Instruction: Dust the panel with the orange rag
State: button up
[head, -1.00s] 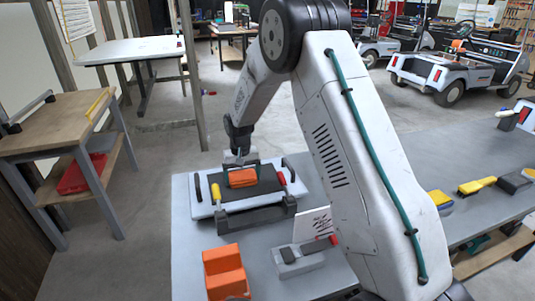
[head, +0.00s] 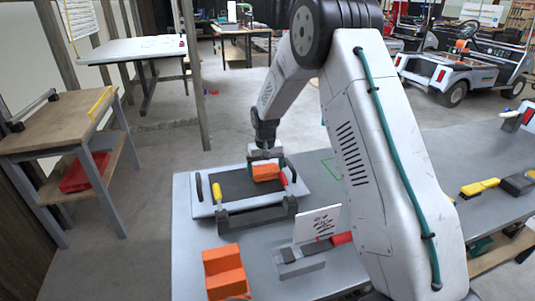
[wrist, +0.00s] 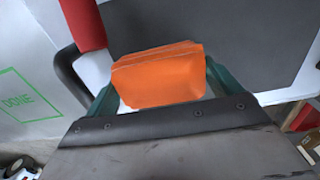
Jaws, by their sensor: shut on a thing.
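The panel (head: 234,187) is a dark grey plate in a white frame with black handles at its sides, lying on the grey table. It also fills the upper part of the wrist view (wrist: 240,45). My gripper (head: 266,164) is shut on the orange rag (head: 266,173), a folded, block-like bundle, at the panel's right part. In the wrist view the rag (wrist: 158,78) sits between green fingers. I cannot tell whether it presses on the surface. A red handle (wrist: 84,22) stands close by the rag; a yellow handle (head: 217,188) is at the panel's left.
A dark bracket (head: 258,217) runs along the panel's near edge. An orange stepped block (head: 225,272), a grey holder (head: 300,264) and a white card (head: 317,225) stand nearer. A green DONE outline (wrist: 18,100) marks bare table to the panel's right.

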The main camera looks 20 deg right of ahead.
jog(key=shift+r, duration=3.45)
